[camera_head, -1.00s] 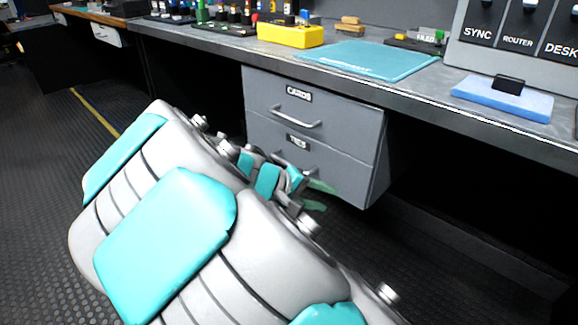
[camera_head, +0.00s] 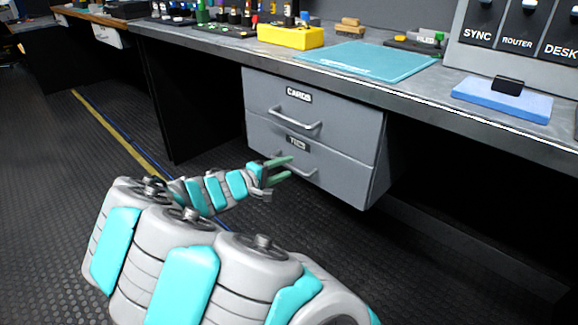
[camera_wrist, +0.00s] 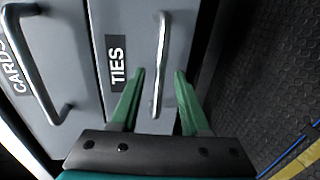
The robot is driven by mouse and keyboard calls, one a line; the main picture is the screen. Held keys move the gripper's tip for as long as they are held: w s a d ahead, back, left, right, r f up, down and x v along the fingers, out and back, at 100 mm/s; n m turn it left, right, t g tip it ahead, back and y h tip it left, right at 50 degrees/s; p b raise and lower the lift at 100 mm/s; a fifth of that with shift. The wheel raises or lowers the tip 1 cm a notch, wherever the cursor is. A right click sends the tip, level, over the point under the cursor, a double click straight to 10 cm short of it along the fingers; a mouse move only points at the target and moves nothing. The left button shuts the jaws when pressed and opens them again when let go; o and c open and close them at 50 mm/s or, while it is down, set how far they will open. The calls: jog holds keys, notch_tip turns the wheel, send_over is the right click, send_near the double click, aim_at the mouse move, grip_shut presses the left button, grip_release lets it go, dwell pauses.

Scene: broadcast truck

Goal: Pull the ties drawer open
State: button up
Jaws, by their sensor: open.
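The ties drawer (camera_head: 345,178) is the lower front of the grey two-drawer unit under the desk, flush with the unit. Its label and bar handle (camera_head: 297,166) show behind my gripper (camera_head: 292,166). In the wrist view the TIES label (camera_wrist: 116,62) lies left of the upright-looking handle (camera_wrist: 160,70). My gripper (camera_wrist: 158,75) is open, with its two green fingers on either side of the handle's lower end in that view. Nothing is held. I cannot tell whether the fingers touch the handle.
The cards drawer (camera_head: 345,128) with its own handle (camera_head: 296,118) is directly above, shut. The desk top (camera_head: 440,85) overhangs the unit and carries a teal mat (camera_head: 368,58), a yellow box (camera_head: 290,36) and a blue pad (camera_head: 503,98). The floor (camera_head: 60,210) in front is clear.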

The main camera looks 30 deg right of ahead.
jog(key=shift+x, duration=1.1)
jog(key=shift+c, duration=0.4)
grip_shut()
